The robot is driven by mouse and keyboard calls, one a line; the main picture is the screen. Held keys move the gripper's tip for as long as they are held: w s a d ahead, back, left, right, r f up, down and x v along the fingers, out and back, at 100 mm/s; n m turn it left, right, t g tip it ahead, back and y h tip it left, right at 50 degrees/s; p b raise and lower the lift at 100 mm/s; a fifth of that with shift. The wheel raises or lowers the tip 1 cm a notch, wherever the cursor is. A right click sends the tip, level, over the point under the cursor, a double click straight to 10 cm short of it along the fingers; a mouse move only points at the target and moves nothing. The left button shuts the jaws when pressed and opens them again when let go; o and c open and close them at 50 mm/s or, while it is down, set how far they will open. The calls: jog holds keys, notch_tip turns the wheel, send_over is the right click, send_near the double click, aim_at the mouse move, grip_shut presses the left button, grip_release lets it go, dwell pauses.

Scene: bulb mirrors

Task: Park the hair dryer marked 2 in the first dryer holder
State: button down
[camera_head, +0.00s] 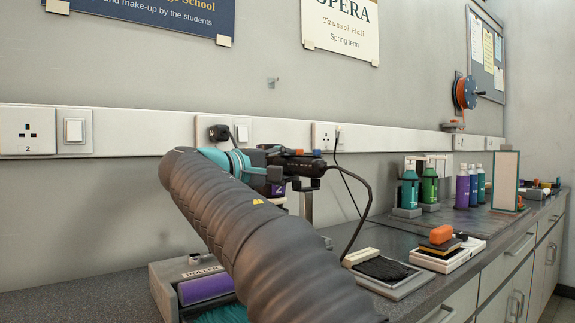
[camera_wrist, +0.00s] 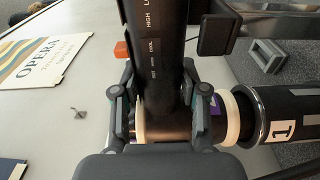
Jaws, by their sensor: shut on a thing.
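My gripper (camera_wrist: 162,96) is shut on the black handle of a hair dryer (camera_wrist: 153,40), with a finger on either side. The handle carries switch markings such as HIGH and COOL. Below it are a dark barrel with cream rings and a purple label, whose figure is mostly hidden by a finger. A black cylinder (camera_wrist: 300,112) with a silver rim and a white label "1" is close at the right of the barrel; I cannot tell whether they touch. In the head view the dryer (camera_head: 312,168) is held above the counter, partly hidden by my gripper (camera_head: 277,168).
A black cord (camera_head: 367,200) hangs near the dryer. Wall sockets (camera_head: 28,131) run along the white trunking behind. A roller box (camera_head: 205,288), a dark pad (camera_head: 382,269), a stacked tray (camera_head: 449,258) and spray bottles (camera_head: 410,188) stand on the counter (camera_head: 350,236).

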jog(key=shift+f+b, duration=0.7)
jog(key=shift+f, duration=0.25)
jog(key=c, duration=0.5)
grip_release()
jog(key=shift+r, duration=0.1)
jog(key=shift+c, duration=0.2)
jog(key=o, duration=0.5)
jog(key=p+v, duration=0.1)
jog(key=v, duration=0.7)
